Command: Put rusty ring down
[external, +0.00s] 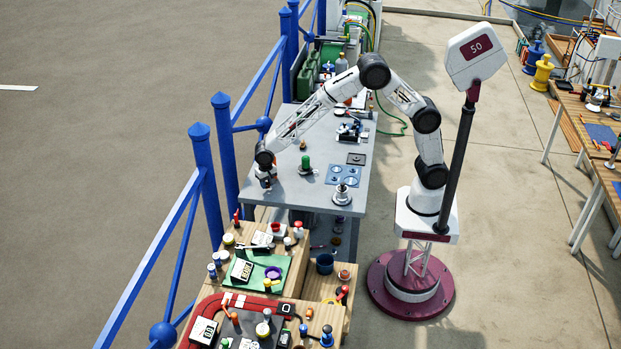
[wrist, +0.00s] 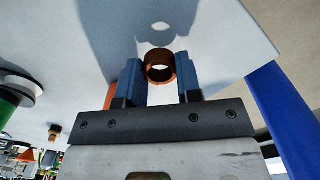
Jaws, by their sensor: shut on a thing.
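The rusty ring (wrist: 160,57) is an orange-brown, short hollow band. In the wrist view it sits between the blue fingers of my gripper (wrist: 158,66), which is shut on it. The ring's hole faces the wrist camera. The grey table (wrist: 215,35) lies beyond it, with the gripper's shadow and the ring's shadow on it. In the external view my gripper (external: 265,181) is low at the left side of the grey table (external: 270,193), near its front corner. The ring is too small to make out clearly there. I cannot tell whether it touches the table.
A green-topped part (external: 305,163) stands to the right of my gripper, with a small brass part (external: 302,144) behind it. A blue plate (external: 343,175) and a metal fitting (external: 342,193) are further right. A blue railing post (external: 205,170) rises beside the table. Bare tabletop surrounds my gripper.

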